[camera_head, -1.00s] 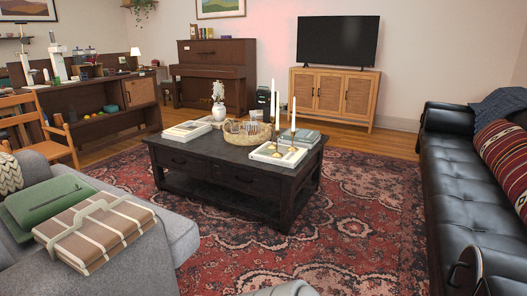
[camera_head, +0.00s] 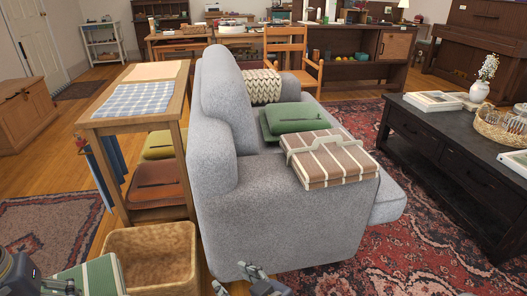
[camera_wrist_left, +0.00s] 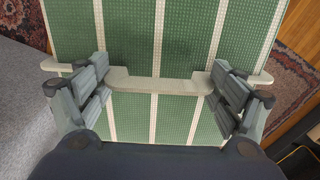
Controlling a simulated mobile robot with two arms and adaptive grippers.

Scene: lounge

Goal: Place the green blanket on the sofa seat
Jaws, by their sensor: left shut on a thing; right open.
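The green blanket (camera_head: 104,275) is folded, with cream stripes, at the bottom left of the head view. It fills much of the left wrist view (camera_wrist_left: 185,35), where a cream strap handle crosses it. My left gripper (camera_wrist_left: 158,85) is shut on this handle. The grey sofa (camera_head: 285,220) stands mid-view, side-on. Its seat (camera_head: 388,205) shows only partly, behind the near armrest. My right gripper (camera_head: 250,280) is open and empty at the bottom edge, in front of the sofa's near side.
A brown striped blanket (camera_head: 335,162) lies on the near armrest. A plain green folded item (camera_head: 293,118) lies beyond it. A wooden table (camera_head: 125,118) and a tan basket (camera_head: 150,240) stand left of the sofa. A dark coffee table (camera_head: 440,155) stands right, with rug between.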

